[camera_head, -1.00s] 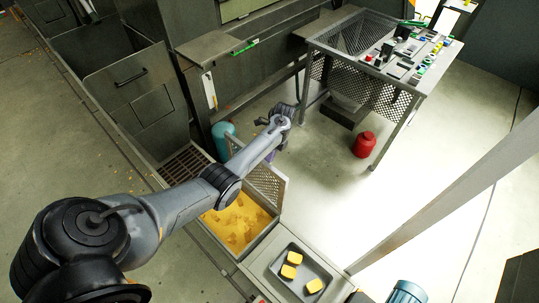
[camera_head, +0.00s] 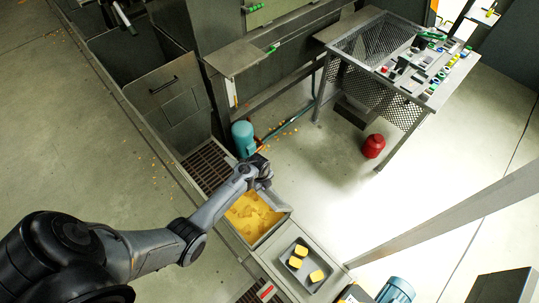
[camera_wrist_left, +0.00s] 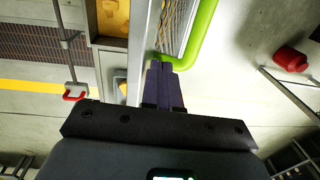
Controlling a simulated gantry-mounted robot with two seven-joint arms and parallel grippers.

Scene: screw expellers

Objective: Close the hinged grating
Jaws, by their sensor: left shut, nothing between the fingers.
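The hinged grating (camera_head: 275,201) stands raised at the edge of a pit filled with yellow material (camera_head: 250,217). In the head view most of it is hidden behind my left arm, so its exact tilt is unclear. In the left wrist view its mesh panel (camera_wrist_left: 174,28) shows edge-on, with a bright green curved bar (camera_wrist_left: 200,38) along its right side. My left gripper (camera_head: 266,183) is at the grating, above the pit's far side. In the left wrist view its dark fingers (camera_wrist_left: 162,66) are shut and empty, with tips close to the bar's lower end; contact is unclear. My right gripper is not in view.
A flat dark grate (camera_head: 208,165) lies beside the pit. A tray with yellow blocks (camera_head: 305,262) is at its near end. A teal cylinder (camera_head: 243,138), a red canister (camera_head: 373,146) and a mesh table (camera_head: 400,110) stand beyond.

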